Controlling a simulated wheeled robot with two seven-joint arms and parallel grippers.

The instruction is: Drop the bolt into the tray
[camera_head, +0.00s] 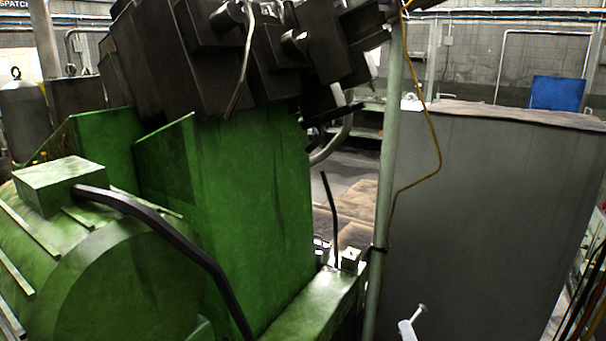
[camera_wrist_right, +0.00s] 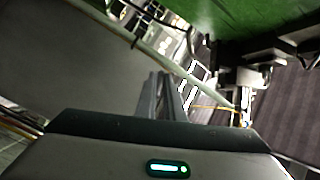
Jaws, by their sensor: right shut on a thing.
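A small pale bolt (camera_head: 419,310) shows at the bottom edge of the head view, right of the middle, tilted with its head up and to the right. The tip of my right gripper (camera_head: 407,328) is just below it, shut on the bolt. In the right wrist view the right gripper's two fingers (camera_wrist_right: 162,98) are close together. The bolt cannot be made out there. I cannot make out a tray in either view. My left gripper is not in view.
A green machine (camera_head: 250,220) with dark blocks on top fills the left and middle. A thin upright pole (camera_head: 388,180) with a yellow cable stands beside it. A large grey cabinet (camera_head: 485,220) stands at the right, behind the bolt. A blue panel (camera_head: 557,92) is far back.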

